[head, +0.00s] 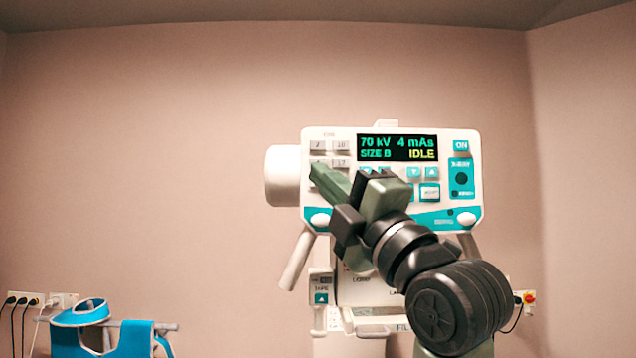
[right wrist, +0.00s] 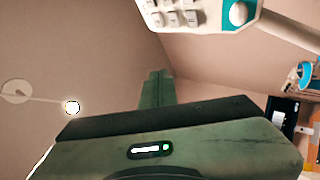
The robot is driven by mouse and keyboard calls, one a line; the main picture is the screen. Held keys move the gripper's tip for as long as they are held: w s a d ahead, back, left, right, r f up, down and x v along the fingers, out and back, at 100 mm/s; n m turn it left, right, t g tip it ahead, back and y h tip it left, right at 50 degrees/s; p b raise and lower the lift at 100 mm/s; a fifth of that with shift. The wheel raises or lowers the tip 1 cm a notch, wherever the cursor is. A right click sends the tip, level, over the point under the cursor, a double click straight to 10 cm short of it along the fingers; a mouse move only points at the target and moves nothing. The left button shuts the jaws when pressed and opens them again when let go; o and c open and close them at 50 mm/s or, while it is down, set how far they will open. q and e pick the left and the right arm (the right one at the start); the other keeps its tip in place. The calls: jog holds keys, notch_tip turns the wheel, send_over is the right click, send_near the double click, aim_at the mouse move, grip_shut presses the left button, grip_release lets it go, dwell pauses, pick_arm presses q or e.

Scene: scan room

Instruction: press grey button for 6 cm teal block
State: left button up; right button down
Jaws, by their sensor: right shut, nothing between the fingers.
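The white and teal control panel (head: 470,212) faces me in the head view. Its screen (head: 397,148) reads 70 kV, 4 mAs, SIZE B, IDLE. Small grey buttons (head: 318,146) sit at the panel's upper left; the lower ones are partly hidden by my gripper. They also show in the right wrist view (right wrist: 172,19), at the top. My right gripper (head: 318,172) is shut and empty, its tips over the lower left of the button group in the head view. In the right wrist view the fingers (right wrist: 155,88) look apart from the panel. I see no separate teal block. My left gripper is out of view.
A white cylinder (head: 281,176) juts from the panel's left side, with a handle (head: 297,260) below. Teal buttons (head: 461,145) lie at the panel's right. A blue apron (head: 90,335) hangs on a rail at lower left.

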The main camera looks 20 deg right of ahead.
jog(key=w+d+p, duration=0.1)
jog(key=w+d, duration=0.1)
jog(key=w, duration=0.6)
jog(key=shift+w+d, duration=0.2)
jog(key=shift+d, duration=0.05)
dwell(0.4)
jog(key=shift+w, duration=0.1)
dwell(1.6)
jog(key=shift+w+d, duration=0.1)
jog(key=shift+w, duration=0.2)
jog(key=shift+w+d+p, duration=0.1)
jog(key=shift+w+p, duration=0.25)
dwell(0.7)
jog(key=shift+s, duration=0.15)
jog(key=shift+s+a, duration=0.25)
jog(key=shift+s, duration=0.35)
